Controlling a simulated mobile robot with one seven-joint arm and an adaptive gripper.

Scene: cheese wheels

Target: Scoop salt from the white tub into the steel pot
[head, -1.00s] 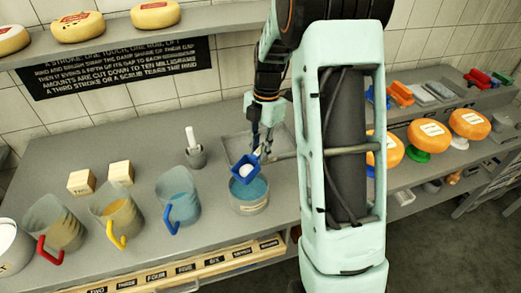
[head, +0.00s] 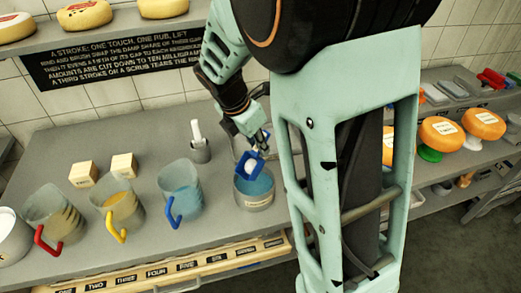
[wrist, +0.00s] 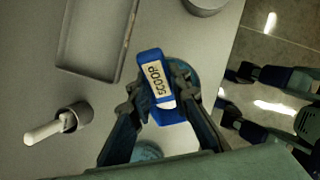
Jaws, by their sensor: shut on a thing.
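My gripper (head: 262,148) is shut on the blue scoop (head: 243,163), whose handle reads SCOOP in the wrist view (wrist: 151,75). The scoop holds something white, which looks like salt (head: 251,167). It is above the back-left part of the steel pot (head: 254,203), which contains blue liquid. In the wrist view the scoop and fingers hide most of the pot. I cannot tell whether any salt is falling. The white tub (head: 14,240) stands at the far left of the table, cut off by the picture edge.
Jugs with red (head: 50,238), yellow (head: 117,233) and blue (head: 173,209) handles stand left of the pot. A holder with a white-handled tool (head: 199,150) stands behind, near a grey tray (wrist: 68,55). Two small blocks (head: 83,173) lie behind the jugs. Orange cheeses (head: 441,134) are at right.

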